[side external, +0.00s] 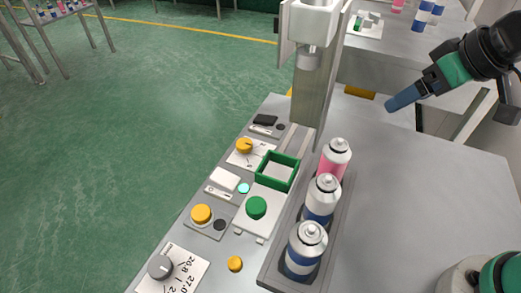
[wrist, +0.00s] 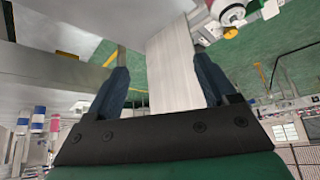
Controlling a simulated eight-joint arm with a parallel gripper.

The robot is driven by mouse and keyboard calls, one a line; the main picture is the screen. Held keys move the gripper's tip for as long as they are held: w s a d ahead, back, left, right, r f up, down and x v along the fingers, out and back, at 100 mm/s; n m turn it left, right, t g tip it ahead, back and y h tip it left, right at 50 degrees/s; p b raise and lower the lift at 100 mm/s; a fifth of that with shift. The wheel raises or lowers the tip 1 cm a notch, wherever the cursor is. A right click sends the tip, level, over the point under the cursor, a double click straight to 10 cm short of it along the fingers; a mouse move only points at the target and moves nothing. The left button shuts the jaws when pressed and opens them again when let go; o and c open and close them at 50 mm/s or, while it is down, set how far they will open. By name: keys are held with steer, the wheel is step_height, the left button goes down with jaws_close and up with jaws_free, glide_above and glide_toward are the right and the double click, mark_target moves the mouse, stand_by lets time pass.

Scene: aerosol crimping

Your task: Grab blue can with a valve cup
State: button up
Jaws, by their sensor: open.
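Two blue-and-white cans stand upright in a row in a grey tray (side external: 268,278) on the bench: a front one (side external: 303,255) and a middle one (side external: 320,203). Both have silver tops with a small raised centre. A pink can (side external: 334,160) with a similar top stands behind them. My gripper (side external: 390,106) is at the upper right, above the bench, apart from the cans and pointing left. In the wrist view, my gripper (wrist: 161,72) has its two dark blue fingers wide apart with nothing held between them. Part of a can top (wrist: 229,12) shows at the upper edge.
A tall grey crimping machine column (side external: 312,95) stands behind the tray. A control panel with a green button (side external: 256,208), yellow buttons and a green square frame (side external: 277,171) lies left of the cans. The bench right of the tray is clear.

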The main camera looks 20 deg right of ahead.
steer(key=s+a+f+n+g+y, duration=0.2)
steer(key=a+n+g+y, duration=0.4)
steer(key=a+n, duration=0.4)
steer(key=n+g+y, duration=0.3)
steer(key=n+g, duration=0.3)
steer(key=n, duration=0.5)
glide_toward(309, 235)
steer(key=a+r, duration=0.2)
steer(key=shift+s+a+r, duration=0.2)
steer(key=shift+r, duration=0.15)
steer(key=f, duration=0.1)
steer(key=f+n, duration=0.1)
steer(key=f, duration=0.1)
steer(key=f+n+g, duration=0.1)
steer(key=shift+s+a+f, duration=0.2)
steer(key=shift+s+f, duration=0.1)
steer(key=shift+s, duration=0.05)
steer(key=shift+s+a+f, duration=0.1)
steer(key=shift+a+f, duration=0.05)
steer(key=shift+f, duration=0.15)
steer(key=shift+x, duration=2.65)
jaws_close()
